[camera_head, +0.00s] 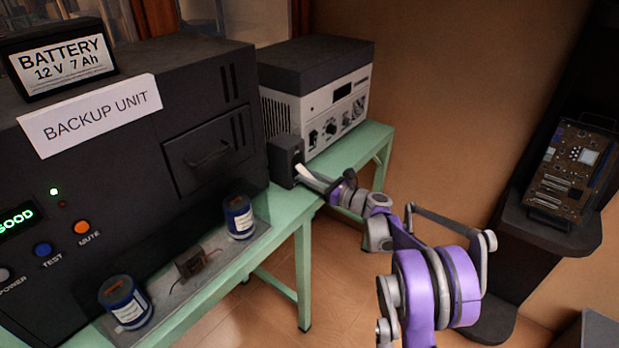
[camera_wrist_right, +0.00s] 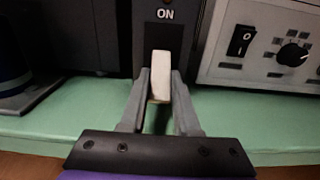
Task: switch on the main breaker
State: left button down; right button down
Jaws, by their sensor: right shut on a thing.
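The main breaker is a small dark box (camera_head: 284,160) on the green bench between the backup unit and a grey-white instrument. In the right wrist view its black face (camera_wrist_right: 181,30) carries the word ON above a white lever (camera_wrist_right: 163,70). In the head view the lever (camera_head: 311,178) sticks out from the box and slants downward. My right gripper (camera_head: 324,187) reaches it from the right. In the right wrist view its fingers (camera_wrist_right: 160,88) are shut on the lever, one on each side. My left gripper is not in view.
The instrument (camera_head: 325,95) stands close behind the breaker. Two blue cans (camera_head: 239,217) (camera_head: 125,303) stand on the bench's front strip. A circuit board (camera_head: 570,172) is far right.

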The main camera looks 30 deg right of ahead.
aim_at(302, 169)
jog(key=shift+s+r+g+h+p, duration=0.1)
jog(key=shift+r+g+h+p, duration=0.2)
jog(key=shift+r+g+p, duration=0.35)
jog(key=r+g+p, duration=0.1)
jog(key=g+p, duration=0.1)
jog(key=r+g+h+p, duration=0.1)
jog(key=p, duration=0.1)
jog(key=shift+s+d+g, duration=0.1)
jog(key=shift+s+g, duration=0.05)
jog(key=shift+g, duration=0.2)
jog(key=g+p, duration=0.1)
jog(key=r+g+h+p, duration=0.1)
jog(key=g+h+p, duration=0.1)
jog(key=shift+w+r+g+p, duration=0.25)
jog(key=shift+r+g+p, duration=0.05)
jog(key=shift+r+g, duration=0.1)
jog(key=shift+w+r+g+h+p, duration=0.15)
jog(key=shift+g+h+p, duration=0.1)
jog(key=shift+g+p, duration=0.3)
jog(key=shift+w+r+g+h+p, duration=0.15)
jog(key=shift+g+h+p, duration=0.1)
jog(key=shift+g+p, duration=0.3)
jog(key=shift+s, duration=0.1)
jog(key=c, duration=0.6)
grip_release()
jog(key=shift+c, duration=0.2)
